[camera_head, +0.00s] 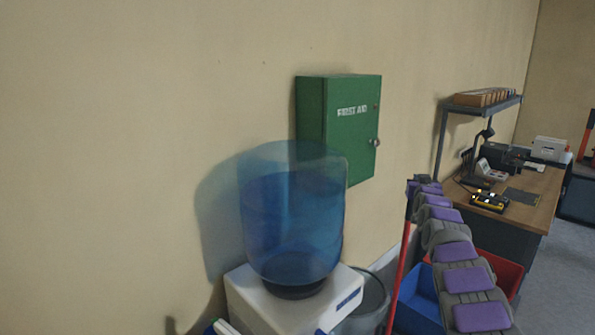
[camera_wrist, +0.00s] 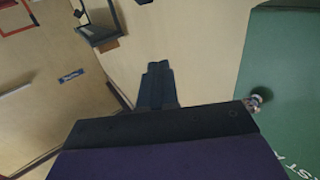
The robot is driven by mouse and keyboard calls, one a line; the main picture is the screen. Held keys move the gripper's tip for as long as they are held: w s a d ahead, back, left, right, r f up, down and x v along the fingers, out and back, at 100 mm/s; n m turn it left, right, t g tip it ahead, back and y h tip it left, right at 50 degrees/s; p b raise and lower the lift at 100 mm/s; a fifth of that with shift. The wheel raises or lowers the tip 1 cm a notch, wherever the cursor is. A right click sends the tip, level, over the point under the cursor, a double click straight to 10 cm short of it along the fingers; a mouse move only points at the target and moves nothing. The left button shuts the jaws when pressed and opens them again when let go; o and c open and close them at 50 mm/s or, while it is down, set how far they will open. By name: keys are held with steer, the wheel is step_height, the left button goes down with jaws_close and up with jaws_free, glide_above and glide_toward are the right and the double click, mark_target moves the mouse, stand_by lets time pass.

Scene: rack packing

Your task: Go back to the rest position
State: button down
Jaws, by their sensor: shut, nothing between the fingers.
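My gripper (camera_wrist: 158,85) shows in the wrist view as dark fingers in the middle of the picture, closed together. Nothing is between them. The dark plate and purple body behind the fingers fill the bottom of that view. Beige wall lies beyond the fingers. A green first aid cabinet (camera_wrist: 292,80) with a round metal knob (camera_wrist: 256,98) is at the right of the fingers, apart from them. In the head view, purple and grey segments run from the lower right up towards the cabinet; I cannot make out the fingertips there.
In the head view the first aid cabinet (camera_head: 313,125) hangs on the wall above a blue water bottle (camera_head: 293,215) on a white dispenser (camera_head: 262,312). A grey bin (camera_head: 374,300) stands beside it. A wooden desk (camera_head: 535,190) with a shelf is at right.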

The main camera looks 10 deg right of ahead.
steer(key=s+a+f+g+y, duration=0.1)
steer(key=s+a+f+g, duration=0.3)
steer(key=s+a, duration=0.7)
steer(key=s+a+f+g+y, duration=0.1)
steer(key=s+a+g, duration=0.5)
steer(key=s+a, duration=0.5)
steer(key=s+a+f+n+g+y, duration=0.1)
steer(key=s+a+f+g, duration=0.2)
steer(key=s, duration=1.2)
steer(key=s+a+f+n+g+y, duration=0.1)
steer(key=s+a+f, duration=0.3)
steer(key=s+a, duration=0.4)
steer(key=s+a+f+n+g+y, duration=0.1)
steer(key=s+a+f+g, duration=0.3)
steer(key=s, duration=1.7)
steer(key=shift+s+a+f+n+g+y, duration=0.3)
steer(key=shift+a+n+y, duration=0.15)
steer(key=shift+a, duration=0.85)
steer(key=shift+d, duration=0.25)
